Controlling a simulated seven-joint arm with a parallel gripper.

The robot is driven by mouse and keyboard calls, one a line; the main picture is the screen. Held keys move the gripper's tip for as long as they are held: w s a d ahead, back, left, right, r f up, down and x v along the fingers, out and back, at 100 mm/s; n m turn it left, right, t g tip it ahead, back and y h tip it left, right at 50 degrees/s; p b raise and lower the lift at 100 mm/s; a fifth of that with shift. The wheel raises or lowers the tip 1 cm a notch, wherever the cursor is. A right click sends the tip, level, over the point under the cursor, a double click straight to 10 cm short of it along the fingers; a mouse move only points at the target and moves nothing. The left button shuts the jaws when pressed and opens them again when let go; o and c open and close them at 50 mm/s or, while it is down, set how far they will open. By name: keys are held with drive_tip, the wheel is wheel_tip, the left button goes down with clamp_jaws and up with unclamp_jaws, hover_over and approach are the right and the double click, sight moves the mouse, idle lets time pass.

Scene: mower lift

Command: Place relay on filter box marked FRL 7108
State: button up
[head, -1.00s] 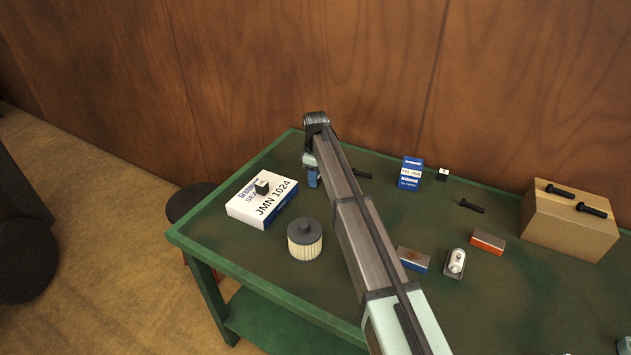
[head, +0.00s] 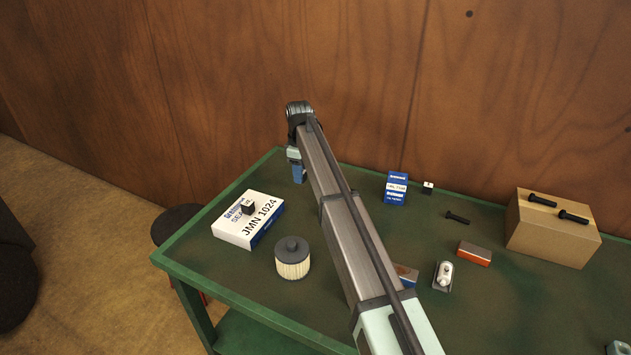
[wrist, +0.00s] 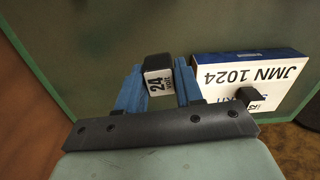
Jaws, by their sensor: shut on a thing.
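My gripper (wrist: 160,82) is shut on a black cube-shaped relay (wrist: 159,74) with a white "24 volt" label, held between its blue fingers in the wrist view. In the head view my gripper (head: 298,172) hangs over the back left of the table, and the held relay cannot be made out there. A small blue and white box (head: 396,188) stands upright near the back edge, to the right of my gripper. Its print looks like FRL 7108 but is too small to be sure.
A white box marked JMN 1024 (head: 262,228) lies at the left with another small black relay (head: 248,208) on it. A round filter (head: 292,258) stands in front. A small black and white cube (head: 428,187) sits beside the blue box.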

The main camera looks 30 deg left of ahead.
drive_tip(key=shift+r, duration=0.35)
drive_tip(key=shift+w+d+r, duration=0.1)
drive_tip(key=shift+w+d, duration=0.1)
drive_tip(key=w+d+r+m, duration=0.1)
drive_tip(key=w+d+r, duration=0.1)
drive_tip(key=w+d, duration=0.55)
drive_tip(key=w+d+r+m, duration=0.25)
drive_tip(key=w+d, duration=0.25)
drive_tip(key=d, duration=0.5)
wheel_tip(320, 180, up, 5)
drive_tip(key=n, duration=0.2)
hover_over(398, 177)
drive_tip(key=shift+s+f, duration=0.1)
drive_tip(key=shift+f, duration=4.95)
drive_tip(key=shift+f, duration=0.1)
drive_tip(key=o, duration=1)
